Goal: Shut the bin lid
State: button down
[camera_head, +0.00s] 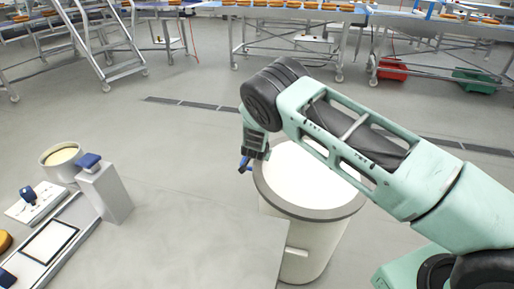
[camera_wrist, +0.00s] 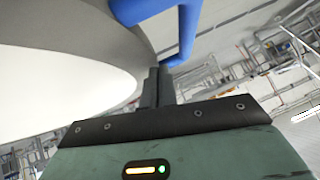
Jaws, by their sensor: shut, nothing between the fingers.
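The bin (camera_head: 318,240) is a pale round drum on the floor beyond the near table's corner. Its top shows as a white disc (camera_head: 305,178) with a grey rim; I cannot tell for sure whether this is the lid or the open mouth. A blue handle (camera_head: 244,165) sits at the left edge of the rim. My gripper (camera_head: 252,155) is shut and empty, pointing down beside the blue handle. In the wrist view the fingers (camera_wrist: 157,86) are together, close to the blue handle (camera_wrist: 184,38) and the grey-rimmed white disc (camera_wrist: 60,85). Contact is unclear.
A grey table (camera_head: 190,235) fills the lower left, with a grey post (camera_head: 105,195), a tub (camera_head: 62,158) and small devices. Conveyors (camera_head: 290,17) with orange rounds, steel steps (camera_head: 95,45), a red crate (camera_head: 392,68) and a green crate (camera_head: 474,82) stand at the back. Open floor lies between.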

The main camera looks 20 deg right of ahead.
notch_tip(320, 180, down, 2)
jog(key=shift+f+b, duration=0.1)
jog(key=shift+b, duration=0.3)
jog(key=shift+s+a+f, duration=0.1)
jog(key=shift+s+f, duration=0.15)
jog(key=shift+f, duration=0.2)
jog(key=s+a+r+n+g+y+p, duration=0.1)
jog(key=s+a+r+n+g+y, duration=0.1)
jog(key=s+a+r, duration=0.6)
jog(key=s+a+r+n+g+y, duration=0.1)
jog(key=s+a+r+n+y, duration=0.2)
jog(key=s+r, duration=0.75)
jog(key=s+a+r+n+g+y+p, duration=0.1)
jog(key=s+a+r+n+g+y, duration=0.1)
jog(key=s+a+r, duration=0.55)
jog(key=s+d+r+n+g+h, duration=0.1)
jog(key=s+d+r+n, duration=0.1)
jog(key=s, duration=0.6)
jog(key=s+d+r+n+g+h+p, duration=0.1)
jog(key=s+d+r+n, duration=0.2)
jog(key=s, duration=0.6)
jog(key=s+d+r+n+g+h+p, duration=0.1)
jog(key=s+d+r+n, duration=0.1)
jog(key=s, duration=0.6)
notch_tip(320, 180, up, 3)
jog(key=shift+s+d+f+n+g, duration=0.1)
jog(key=shift+s+d+n+g, duration=0.25)
jog(key=shift+n, duration=0.45)
